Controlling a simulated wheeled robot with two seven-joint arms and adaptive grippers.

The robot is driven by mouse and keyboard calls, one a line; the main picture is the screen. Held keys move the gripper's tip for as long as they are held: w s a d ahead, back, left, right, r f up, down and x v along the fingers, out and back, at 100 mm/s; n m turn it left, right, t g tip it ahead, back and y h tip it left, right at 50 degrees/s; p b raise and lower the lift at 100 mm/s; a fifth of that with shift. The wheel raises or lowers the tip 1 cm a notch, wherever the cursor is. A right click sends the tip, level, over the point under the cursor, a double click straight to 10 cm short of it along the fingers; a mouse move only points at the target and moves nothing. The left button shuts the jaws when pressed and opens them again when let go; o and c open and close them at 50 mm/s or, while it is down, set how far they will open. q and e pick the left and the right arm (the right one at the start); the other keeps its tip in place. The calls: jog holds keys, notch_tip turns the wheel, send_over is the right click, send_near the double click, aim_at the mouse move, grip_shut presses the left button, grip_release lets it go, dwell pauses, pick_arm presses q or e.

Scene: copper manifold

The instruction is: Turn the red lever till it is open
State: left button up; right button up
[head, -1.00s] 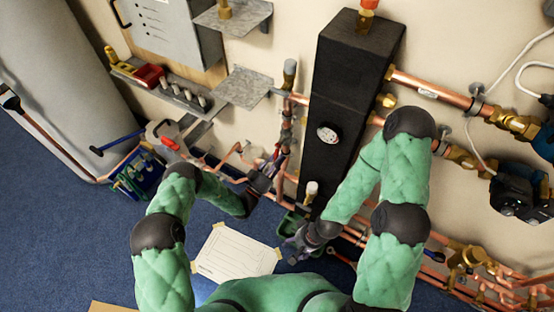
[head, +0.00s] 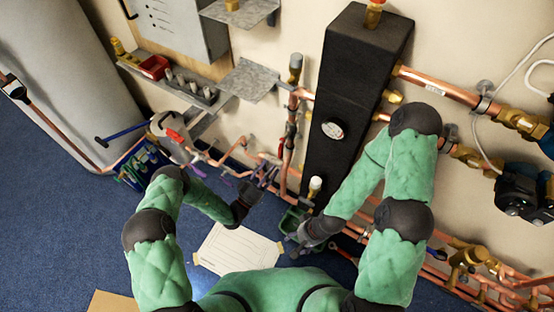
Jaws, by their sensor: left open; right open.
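A small red part, which looks like the red lever (head: 282,149), shows beside the vertical copper pipe (head: 289,165) left of the black column. It is small and dark here, so I cannot tell its exact angle. My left gripper (head: 256,187) is open, below and left of that pipe, in front of the lower pipework and apart from the red part. My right gripper (head: 295,240) is open and low, near a green box at the foot of the black column. Its fingers are hard to make out.
The black column (head: 350,110) with a round gauge (head: 332,129) stands right of the pipe. Grey metal shelves (head: 250,80) jut out above. A red-handled item (head: 175,136) lies at the left, above a blue tool tray (head: 143,168). A paper sheet (head: 238,248) lies on the blue floor.

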pick_arm(q)
jog(key=shift+v, duration=2.2)
